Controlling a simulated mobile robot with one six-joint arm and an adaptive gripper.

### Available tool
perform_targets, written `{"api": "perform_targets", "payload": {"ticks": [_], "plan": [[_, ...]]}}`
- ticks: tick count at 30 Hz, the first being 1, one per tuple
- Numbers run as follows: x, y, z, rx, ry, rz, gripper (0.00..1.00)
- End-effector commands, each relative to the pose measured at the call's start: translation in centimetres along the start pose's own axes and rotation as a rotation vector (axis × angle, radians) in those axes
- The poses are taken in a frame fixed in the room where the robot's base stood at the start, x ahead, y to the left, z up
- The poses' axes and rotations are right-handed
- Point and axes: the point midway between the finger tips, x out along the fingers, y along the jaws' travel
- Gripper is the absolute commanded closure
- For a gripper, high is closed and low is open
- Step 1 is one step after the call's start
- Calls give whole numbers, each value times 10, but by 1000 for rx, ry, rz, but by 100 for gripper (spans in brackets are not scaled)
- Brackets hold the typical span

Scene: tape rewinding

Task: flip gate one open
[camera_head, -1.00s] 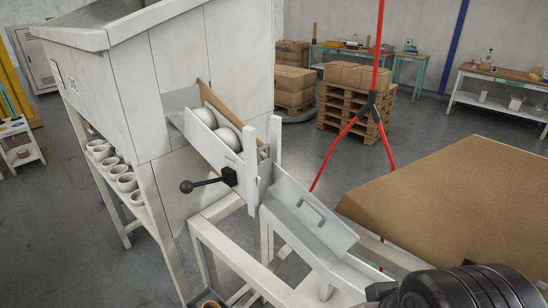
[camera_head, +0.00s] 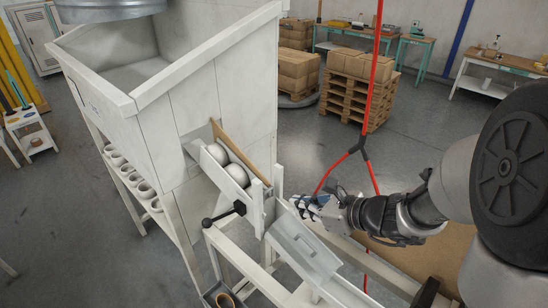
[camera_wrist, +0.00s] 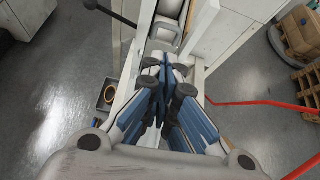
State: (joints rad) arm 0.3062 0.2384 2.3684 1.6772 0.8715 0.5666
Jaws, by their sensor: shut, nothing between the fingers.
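A sloping white chute (camera_head: 222,180) comes out of the hopper and holds white rolls (camera_head: 236,174) behind an upright white gate board (camera_head: 256,207). A black lever with a ball knob (camera_head: 208,222) sticks out to the left at the gate; it also shows in the wrist view (camera_wrist: 91,4). No label marks which gate is number one. Below the gate is a sloping plate (camera_head: 303,248). My gripper (camera_head: 303,204) is right of the gate, above the plate. In the wrist view my gripper (camera_wrist: 164,90) has its fingers together and empty.
A white frame (camera_head: 240,262) stands under the chute. A red cable (camera_head: 372,95) hangs behind my gripper, close to it in the picture. A brown board (camera_head: 455,250) lies at the right, partly behind my arm. Pallets with boxes (camera_head: 358,85) stand farther back.

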Motion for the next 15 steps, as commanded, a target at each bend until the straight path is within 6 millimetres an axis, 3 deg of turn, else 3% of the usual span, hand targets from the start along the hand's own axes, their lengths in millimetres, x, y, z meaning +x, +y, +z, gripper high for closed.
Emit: {"api": "perform_targets", "payload": {"ticks": [15], "plan": [[9, -5, -1, 31, -5, -12, 100]]}}
